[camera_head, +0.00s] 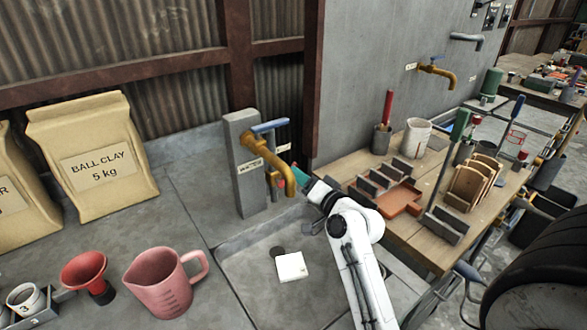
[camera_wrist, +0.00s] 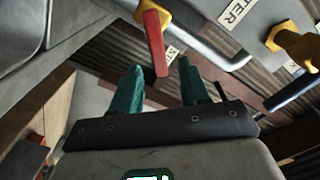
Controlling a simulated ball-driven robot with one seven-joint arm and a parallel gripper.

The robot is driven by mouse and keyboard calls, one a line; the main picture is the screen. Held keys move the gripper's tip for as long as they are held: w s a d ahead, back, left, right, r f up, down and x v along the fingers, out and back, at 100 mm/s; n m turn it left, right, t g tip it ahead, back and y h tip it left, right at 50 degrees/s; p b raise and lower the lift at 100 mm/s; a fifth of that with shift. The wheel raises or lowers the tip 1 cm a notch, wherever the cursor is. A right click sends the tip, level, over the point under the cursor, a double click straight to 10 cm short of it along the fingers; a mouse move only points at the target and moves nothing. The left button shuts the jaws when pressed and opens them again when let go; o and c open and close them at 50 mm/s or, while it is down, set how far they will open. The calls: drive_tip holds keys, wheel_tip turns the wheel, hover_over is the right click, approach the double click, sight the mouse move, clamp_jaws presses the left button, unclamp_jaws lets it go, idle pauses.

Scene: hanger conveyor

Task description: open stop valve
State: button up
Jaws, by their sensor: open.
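A grey post (camera_head: 247,188) with a "WATER" label carries a brass tap (camera_head: 283,149) with a blue lever (camera_head: 270,126). The stop valve's red lever (camera_wrist: 155,42) on a yellow base (camera_wrist: 146,12) shows at the top middle of the wrist view; a bit of red (camera_head: 281,183) shows beside the tap spout in the head view. My gripper (camera_head: 299,177) is at the tap, right of the spout. Its teal fingers are apart in the wrist view (camera_wrist: 160,66), and the red lever's free end appears between or just beyond their tips. I cannot tell whether they touch it.
A white square piece (camera_head: 291,267) and a dark drain (camera_head: 277,251) lie in the sink below. A pink jug (camera_head: 160,282), red funnel (camera_head: 86,275) and clay bag (camera_head: 92,155) stand left. A wooden bench (camera_head: 420,212) with trays and tools stands right.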

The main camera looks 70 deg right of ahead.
drive_tip(key=x, duration=0.5)
drive_tip(key=shift+s, duration=0.1)
clamp_jaws()
idle(0.3)
